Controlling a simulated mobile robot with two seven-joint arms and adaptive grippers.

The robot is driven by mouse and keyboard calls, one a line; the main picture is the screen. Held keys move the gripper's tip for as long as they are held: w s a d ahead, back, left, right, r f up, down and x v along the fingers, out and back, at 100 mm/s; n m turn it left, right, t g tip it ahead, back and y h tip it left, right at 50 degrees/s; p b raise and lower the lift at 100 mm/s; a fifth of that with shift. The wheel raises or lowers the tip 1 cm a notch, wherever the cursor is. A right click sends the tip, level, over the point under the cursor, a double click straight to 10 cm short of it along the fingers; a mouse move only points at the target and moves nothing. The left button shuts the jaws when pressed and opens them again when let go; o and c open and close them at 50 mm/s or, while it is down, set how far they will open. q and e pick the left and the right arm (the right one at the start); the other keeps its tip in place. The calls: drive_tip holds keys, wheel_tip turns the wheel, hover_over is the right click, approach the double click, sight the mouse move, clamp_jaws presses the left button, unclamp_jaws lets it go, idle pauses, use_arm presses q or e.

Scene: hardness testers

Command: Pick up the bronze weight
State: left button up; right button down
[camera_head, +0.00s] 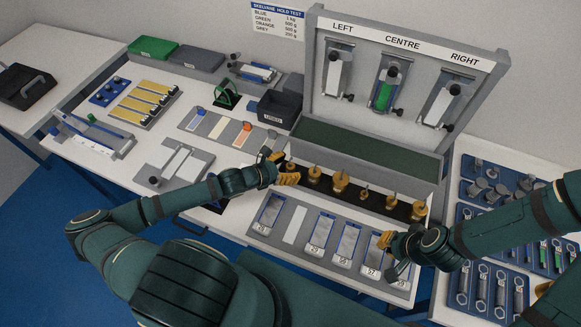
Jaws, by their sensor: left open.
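Several bronze-coloured weights with knobs stand upright in a row on a dark strip. The leftmost weight (291,166) is by my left gripper (284,168), and a larger weight (340,182) stands near the middle of the row. The rightmost weight (419,210) is at the strip's right end. My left gripper is open, its orange fingers either side of the leftmost weight; I cannot tell whether they touch it. My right gripper (386,243) is over the right part of the grey sample tray (266,229), in front of the row; its finger opening is unclear.
A grey panel (410,60) labelled LEFT, CENTRE and RIGHT stands behind the row, above a dark green ledge (360,148). A blue tool tray (470,240) lies at right. Sample plates (233,128) and a dark bin (279,108) are at back left.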

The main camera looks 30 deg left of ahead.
use_arm(q)
drive_tip(key=shift+w+d+f, duration=0.2)
drive_tip(key=shift+w, duration=0.15)
clamp_jaws()
drive_tip(key=shift+r, duration=0.1)
